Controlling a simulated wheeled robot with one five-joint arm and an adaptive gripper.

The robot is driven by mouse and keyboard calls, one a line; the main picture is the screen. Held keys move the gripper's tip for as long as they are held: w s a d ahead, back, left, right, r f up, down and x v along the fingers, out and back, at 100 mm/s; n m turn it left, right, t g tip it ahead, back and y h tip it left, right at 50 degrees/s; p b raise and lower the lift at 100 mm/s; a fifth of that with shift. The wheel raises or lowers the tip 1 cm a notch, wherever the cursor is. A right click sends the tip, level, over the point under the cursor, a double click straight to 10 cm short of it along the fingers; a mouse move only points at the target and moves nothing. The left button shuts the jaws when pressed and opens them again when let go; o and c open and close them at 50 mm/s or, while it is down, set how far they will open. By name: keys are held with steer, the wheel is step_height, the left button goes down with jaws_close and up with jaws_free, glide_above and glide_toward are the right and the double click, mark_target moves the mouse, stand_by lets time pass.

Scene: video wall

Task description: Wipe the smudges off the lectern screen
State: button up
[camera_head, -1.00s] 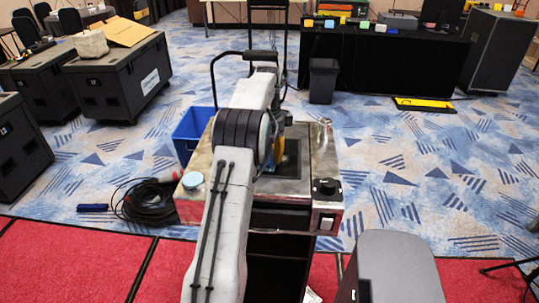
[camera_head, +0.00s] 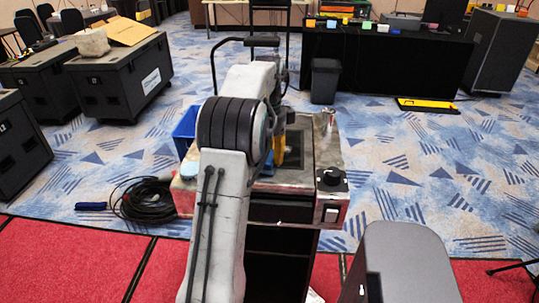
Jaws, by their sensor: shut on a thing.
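The lectern (camera_head: 328,152) stands in front of me, with a metal-edged top. Its dark screen (camera_head: 300,143) shows only in part, to the right of my arm; smudges cannot be made out. My gripper (camera_head: 279,150) is over the screen's left part, mostly hidden by my arm. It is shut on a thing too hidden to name. An orange-yellow piece shows at the gripper; I cannot tell whether it is held. Contact with the screen cannot be judged.
A light blue object (camera_head: 188,168) sits on the lectern's left edge, and a black knob (camera_head: 331,177) on its right. A blue bin (camera_head: 186,131) stands behind left. A coiled cable (camera_head: 143,202) lies left. A grey box-like form (camera_head: 405,262) is front right.

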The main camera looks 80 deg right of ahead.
steer(key=shift+a, duration=0.3)
steer(key=shift+w, duration=0.15)
steer(key=shift+w, duration=1)
steer(key=d+p, duration=0.2)
steer(key=p, duration=0.2)
steer(key=shift+d, duration=0.25)
steer(key=shift+w+d+f+p, duration=0.1)
steer(key=shift+d+f+p, duration=0.15)
steer(key=shift+d+p, duration=0.25)
steer(key=d+p, duration=0.2)
steer(key=p, duration=0.2)
steer(key=shift+r, duration=0.2)
steer(key=shift+w+d+f+p, duration=0.15)
steer(key=shift+d+p, duration=0.55)
steer(key=shift+p, duration=0.55)
